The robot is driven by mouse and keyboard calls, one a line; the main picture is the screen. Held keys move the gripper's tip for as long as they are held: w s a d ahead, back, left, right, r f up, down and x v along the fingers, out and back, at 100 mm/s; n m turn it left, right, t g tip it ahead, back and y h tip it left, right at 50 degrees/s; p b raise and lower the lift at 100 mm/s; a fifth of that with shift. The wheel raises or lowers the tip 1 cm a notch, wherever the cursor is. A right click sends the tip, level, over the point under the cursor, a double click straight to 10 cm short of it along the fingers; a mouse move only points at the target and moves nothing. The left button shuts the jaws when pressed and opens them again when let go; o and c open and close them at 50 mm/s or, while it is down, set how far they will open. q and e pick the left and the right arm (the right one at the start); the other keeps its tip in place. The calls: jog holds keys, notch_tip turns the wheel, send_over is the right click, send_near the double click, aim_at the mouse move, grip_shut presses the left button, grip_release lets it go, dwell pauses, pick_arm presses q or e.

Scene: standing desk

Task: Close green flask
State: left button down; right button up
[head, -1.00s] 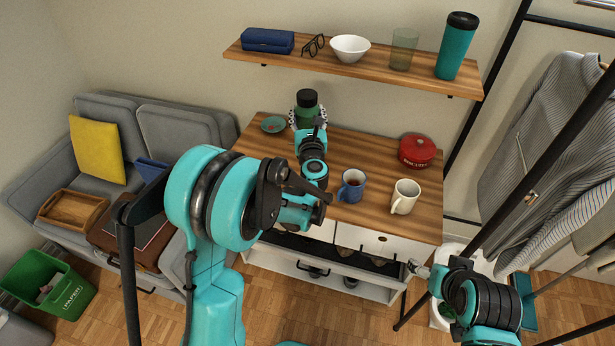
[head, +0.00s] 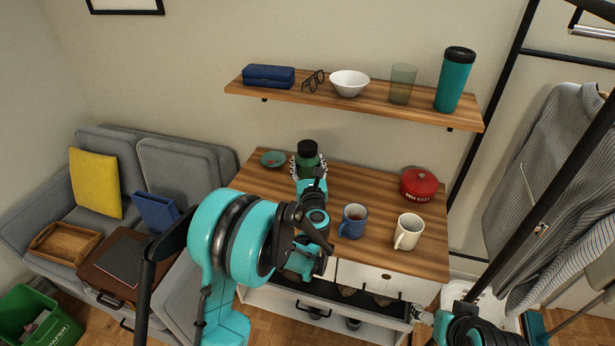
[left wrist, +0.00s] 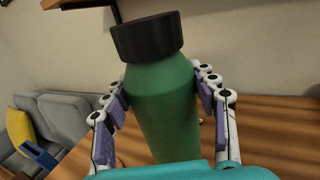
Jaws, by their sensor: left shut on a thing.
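The green flask (head: 307,163) with a black cap (head: 307,148) stands upright at the back of the wooden desk. In the left wrist view the flask (left wrist: 165,105) fills the middle, and its cap (left wrist: 147,37) sits on top, looking slightly tilted. My left gripper (left wrist: 163,92) is shut on the flask body, with one finger on each side below the cap. In the head view my left arm hides the lower flask. My right gripper (head: 420,316) is small at the lower right, in front of the desk and away from the flask; its jaws are unclear.
A blue mug (head: 353,221), a white mug (head: 408,231) and a red pot (head: 418,184) stand right of the flask. A small teal dish (head: 272,158) lies to its left. The wall shelf (head: 300,91) above holds a teal tumbler (head: 454,80), a glass and a bowl.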

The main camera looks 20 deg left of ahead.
aim_at(308, 177)
pick_arm(q)
jog(key=shift+r, duration=0.1)
jog(key=shift+f+b, duration=0.95)
jog(key=shift+f, duration=1.05)
jog(key=shift+r, duration=0.1)
jog(key=shift+c, duration=2.4)
grip_release()
jog(key=shift+s, duration=0.1)
